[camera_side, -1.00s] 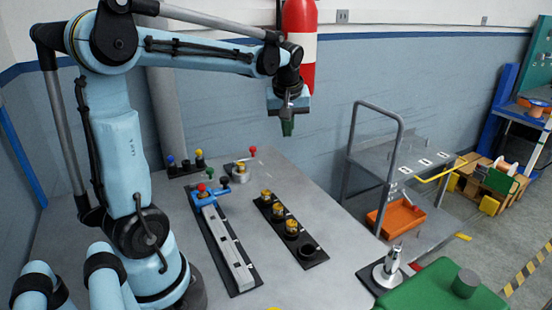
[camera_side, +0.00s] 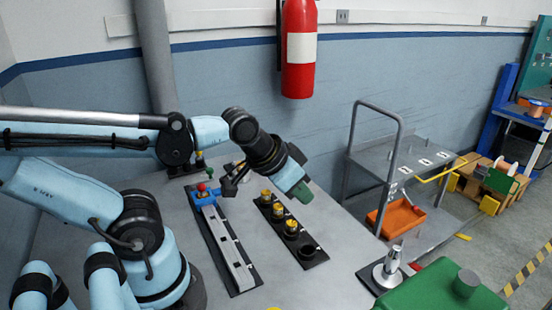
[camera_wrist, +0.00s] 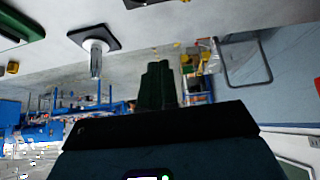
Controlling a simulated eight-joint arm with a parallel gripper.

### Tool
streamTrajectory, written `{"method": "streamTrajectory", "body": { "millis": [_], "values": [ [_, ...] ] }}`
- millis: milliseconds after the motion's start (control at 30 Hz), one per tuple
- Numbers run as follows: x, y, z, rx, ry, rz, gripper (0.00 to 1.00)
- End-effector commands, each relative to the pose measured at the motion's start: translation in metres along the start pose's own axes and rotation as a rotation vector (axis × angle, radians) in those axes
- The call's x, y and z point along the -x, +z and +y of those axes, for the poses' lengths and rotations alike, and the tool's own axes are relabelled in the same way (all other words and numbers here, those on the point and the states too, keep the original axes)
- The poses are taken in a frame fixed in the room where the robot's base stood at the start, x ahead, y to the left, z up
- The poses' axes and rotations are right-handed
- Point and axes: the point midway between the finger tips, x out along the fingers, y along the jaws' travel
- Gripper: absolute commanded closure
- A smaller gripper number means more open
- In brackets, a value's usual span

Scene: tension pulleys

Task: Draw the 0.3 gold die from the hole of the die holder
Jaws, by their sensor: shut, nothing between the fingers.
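A black rack (camera_side: 314,263) on the table holds gold dies in a row: one at the far end (camera_side: 265,195), one in the middle (camera_side: 278,211) and one nearer (camera_side: 291,228). Its nearest hole (camera_side: 307,250) looks empty. I cannot read any size mark, so I cannot tell which is the 0.3 die. A silver holder behind the rack is mostly hidden by my arm. My gripper (camera_side: 301,191), with green fingers, is tilted down to the right above the rack, apart from the dies. Its fingers are shut and empty, also in the wrist view (camera_wrist: 157,86).
A long grey rail (camera_side: 228,247) with a blue, red-knobbed clamp (camera_side: 204,192) lies left of the rack. A silver post (camera_side: 388,268) stands on a black plate at the right, beside a green surface (camera_side: 440,290). A cart (camera_side: 410,170) stands beyond the table.

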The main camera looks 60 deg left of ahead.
Motion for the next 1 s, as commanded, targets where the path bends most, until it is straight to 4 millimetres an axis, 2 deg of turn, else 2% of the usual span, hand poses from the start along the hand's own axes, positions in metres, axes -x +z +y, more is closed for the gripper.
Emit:
{"method": "streamTrajectory", "body": {
  "millis": [233,367,467,600,800,1000],
  "values": [
    [0.0,0.0,-0.001,0.003,-0.001,-0.001,1.0],
    [0.001,-0.002,-0.004,0.0,-0.008,-0.008,0.82],
    [0.002,-0.011,-0.017,-0.016,-0.031,-0.037,0.66],
    [0.005,-0.031,-0.054,-0.067,-0.079,-0.126,0.45],
    [0.008,-0.053,-0.125,-0.149,-0.108,-0.288,0.44],
    [0.009,-0.055,-0.204,-0.213,-0.073,-0.442,0.44]
  ]
}}
